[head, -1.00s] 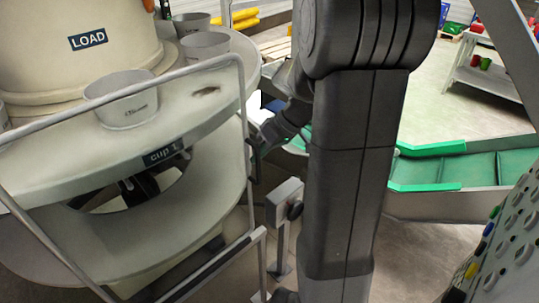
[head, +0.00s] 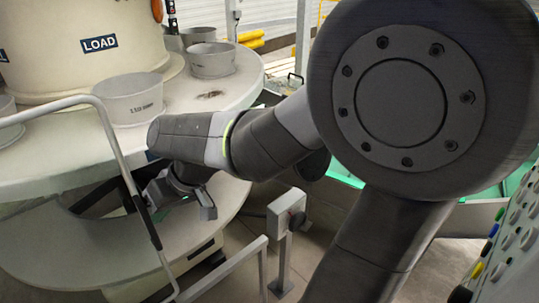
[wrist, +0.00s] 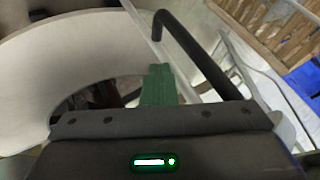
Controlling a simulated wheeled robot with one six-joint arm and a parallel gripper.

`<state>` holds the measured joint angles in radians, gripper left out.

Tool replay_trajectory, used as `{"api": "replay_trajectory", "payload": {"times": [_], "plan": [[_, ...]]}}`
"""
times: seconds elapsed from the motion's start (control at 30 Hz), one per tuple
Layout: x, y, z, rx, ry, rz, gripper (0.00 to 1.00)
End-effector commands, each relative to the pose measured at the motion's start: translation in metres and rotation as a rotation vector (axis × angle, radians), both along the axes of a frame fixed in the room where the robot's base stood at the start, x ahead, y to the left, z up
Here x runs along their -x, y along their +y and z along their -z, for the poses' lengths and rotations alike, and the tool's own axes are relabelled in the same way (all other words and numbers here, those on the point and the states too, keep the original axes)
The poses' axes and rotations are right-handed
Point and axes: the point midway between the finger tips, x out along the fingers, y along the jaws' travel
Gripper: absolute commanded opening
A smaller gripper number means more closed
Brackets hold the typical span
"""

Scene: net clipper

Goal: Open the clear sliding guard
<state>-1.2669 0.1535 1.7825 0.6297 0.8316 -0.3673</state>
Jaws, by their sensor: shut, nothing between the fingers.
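The clear guard's grey tube frame (head: 122,165) stands at the left of the head view, in front of the round table. Its black handle (head: 147,222) is on the right-hand upright. The handle (wrist: 198,58) also shows in the wrist view as a bent black bar, right of my fingers. My gripper (head: 160,193) is beside the handle on the table side, with its green fingers (wrist: 157,84) shut and empty. The handle is not between the fingers. I cannot tell whether they touch it. The clear panel itself is hard to make out.
The round table (head: 60,170) carries several grey cups, one (head: 130,98) near the guard, below the LOAD drum (head: 90,60). A grey post box with a black knob (head: 287,212) and a low rail (head: 225,270) stand right of the guard. A studded panel (head: 510,250) is at right.

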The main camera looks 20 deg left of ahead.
Motion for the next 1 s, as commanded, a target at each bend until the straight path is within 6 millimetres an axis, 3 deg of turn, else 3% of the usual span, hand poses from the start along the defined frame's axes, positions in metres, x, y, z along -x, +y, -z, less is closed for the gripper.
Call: {"api": "replay_trajectory", "payload": {"times": [0.1, 0.4, 0.63, 1.0], "plan": [[0.030, 0.011, -0.001, 0.000, 0.000, -0.010, 0.00], [0.078, 0.032, -0.001, 0.001, 0.000, -0.005, 0.00], [0.095, 0.039, -0.001, 0.000, -0.001, -0.002, 0.00], [0.098, 0.041, 0.000, 0.000, 0.001, 0.001, 0.00]]}}
